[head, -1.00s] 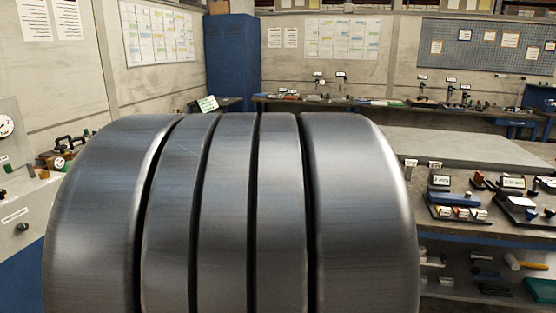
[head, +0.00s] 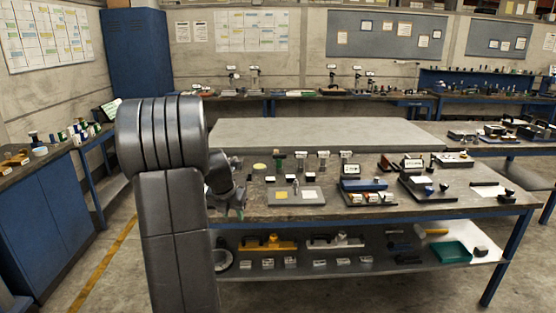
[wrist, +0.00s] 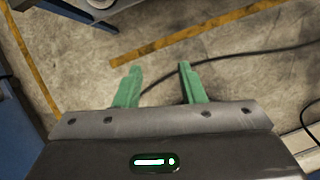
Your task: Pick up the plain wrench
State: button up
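My gripper shows in the wrist view with two green fingers (wrist: 158,88) spread apart and nothing between them, above bare concrete floor. In the head view my gripper (head: 238,208) is small and partly hidden behind my own arm, by the left end of the middle workbench (head: 340,214). I cannot make out a plain wrench for certain in either view. The small items on the bench and its lower shelf are too small to tell apart.
Blue cabinets (head: 40,225) stand at the left. Floor between them and the bench is open, with a yellow line (head: 108,255).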

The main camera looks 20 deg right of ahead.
aim_at(279, 156)
jog(key=i+l, duration=0.25)
jog(key=i+l+u, duration=0.15)
jog(key=l, duration=0.3)
jog(key=i+l, duration=0.25)
jog(key=i+l+u, duration=0.1)
jog(key=l, duration=0.4)
jog(key=i+l, duration=0.3)
jog(key=i+l+u, duration=0.15)
jog(key=l, duration=0.35)
jog(key=i+l, duration=0.2)
jog(key=l, duration=0.2)
jog(key=i+l+u, duration=0.1)
jog(key=l, duration=0.3)
jog(key=i, duration=0.1)
